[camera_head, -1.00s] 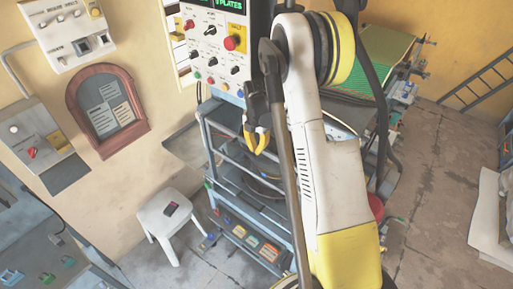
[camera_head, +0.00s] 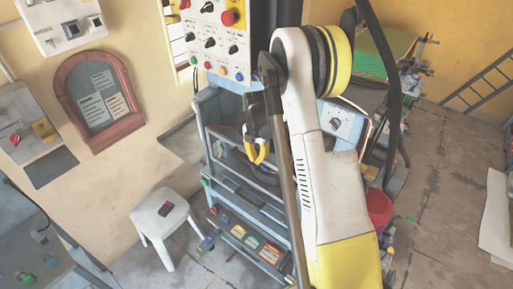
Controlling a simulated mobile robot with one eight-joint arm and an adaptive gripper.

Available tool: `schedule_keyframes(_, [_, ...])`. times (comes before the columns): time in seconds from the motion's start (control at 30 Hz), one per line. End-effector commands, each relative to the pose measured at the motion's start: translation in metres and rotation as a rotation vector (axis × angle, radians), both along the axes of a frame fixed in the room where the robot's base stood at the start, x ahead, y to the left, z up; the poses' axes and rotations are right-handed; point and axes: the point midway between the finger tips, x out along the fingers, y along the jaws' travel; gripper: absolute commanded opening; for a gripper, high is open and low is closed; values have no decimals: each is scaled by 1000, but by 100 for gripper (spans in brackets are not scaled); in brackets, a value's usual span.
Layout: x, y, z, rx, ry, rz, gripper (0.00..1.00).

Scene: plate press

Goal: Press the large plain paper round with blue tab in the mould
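No paper round with a blue tab can be made out, and no mould can be picked out. The blue-framed machine (camera_head: 201,112) stands mid-picture with shelves below. Its grey control panel (camera_head: 215,52) is above, with knobs, coloured buttons and a red button on yellow. My gripper (camera_head: 258,160) has yellow fingers and hangs in front of the blue frame, below the panel. A gap shows between its fingers and nothing is seen in it. My arm covers much of the machine's right side.
A white stool (camera_head: 162,213) with a small dark item on top stands left of the machine. Small coloured boxes (camera_head: 252,241) line a low shelf. A red round container (camera_head: 379,207) is right of my arm. A green-topped surface (camera_head: 384,52) is behind. Floor at right is partly clear.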

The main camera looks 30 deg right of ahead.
Motion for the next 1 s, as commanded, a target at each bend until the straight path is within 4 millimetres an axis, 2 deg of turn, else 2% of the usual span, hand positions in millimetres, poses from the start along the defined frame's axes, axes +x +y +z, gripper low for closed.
schedule_keyframes(0.03, [0, 0, -25, 0, 0, 0, 0])
schedule_keyframes(0.1, [0, 0, -42, 0, 0, 0, 0])
schedule_keyframes(0.2, [0, 0, -61, 0, 0, 0, 0])
schedule_keyframes(0.33, [0, 0, -75, 0, 0, 0, 0])
schedule_keyframes(0.83, [0, 1, -77, 0, -1, 0, 0])
schedule_keyframes(1.0, [5, 12, -60, 0, -1, 2, 0])
